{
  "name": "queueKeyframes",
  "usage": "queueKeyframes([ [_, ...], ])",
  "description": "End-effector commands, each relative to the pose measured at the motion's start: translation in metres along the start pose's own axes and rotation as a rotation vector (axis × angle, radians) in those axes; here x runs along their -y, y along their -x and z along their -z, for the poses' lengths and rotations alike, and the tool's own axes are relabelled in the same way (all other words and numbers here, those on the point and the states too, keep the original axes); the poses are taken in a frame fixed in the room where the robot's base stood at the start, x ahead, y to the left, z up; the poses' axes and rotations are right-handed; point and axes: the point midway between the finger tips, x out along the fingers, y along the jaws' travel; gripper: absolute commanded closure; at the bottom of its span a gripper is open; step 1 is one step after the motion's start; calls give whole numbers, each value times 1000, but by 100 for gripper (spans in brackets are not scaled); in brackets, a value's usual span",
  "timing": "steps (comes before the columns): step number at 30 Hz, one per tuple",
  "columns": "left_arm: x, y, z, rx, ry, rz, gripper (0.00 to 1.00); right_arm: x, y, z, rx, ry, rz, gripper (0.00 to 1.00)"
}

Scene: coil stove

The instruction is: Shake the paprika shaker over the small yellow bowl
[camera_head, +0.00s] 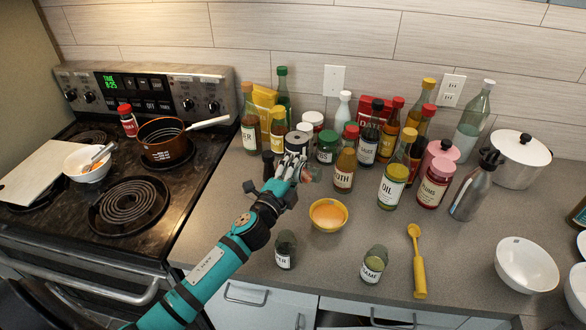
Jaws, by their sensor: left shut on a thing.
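The small yellow bowl (328,214) stands on the grey counter with orange contents. My left gripper (296,162) is above and behind the bowl, slightly left of it. I cannot tell from this view whether that is the paprika shaker. A red-capped jar (127,120) with a white label stands on the stove. My right gripper is not in view.
Several bottles and jars crowd close behind the gripper, including a red-capped bottle (345,160). Two small shakers (285,250) (374,265) stand near the front edge. A yellow spoon (417,262) lies right of them. A pan (165,140) is on the stove.

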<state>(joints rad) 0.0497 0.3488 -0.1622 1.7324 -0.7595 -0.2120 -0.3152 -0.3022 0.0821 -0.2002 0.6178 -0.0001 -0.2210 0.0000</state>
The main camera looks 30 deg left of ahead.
Motion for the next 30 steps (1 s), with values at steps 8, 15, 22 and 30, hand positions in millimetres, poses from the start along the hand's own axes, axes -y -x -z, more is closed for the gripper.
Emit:
queueKeyframes([
  [8,5,0,20,-17,-328,2,97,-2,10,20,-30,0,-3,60],
  [15,7,-1,37,-31,-611,2,97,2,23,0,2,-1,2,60],
  [22,6,0,48,-41,-813,1,97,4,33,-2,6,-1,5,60],
  [30,5,0,53,-45,-891,2,97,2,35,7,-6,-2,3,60],
])
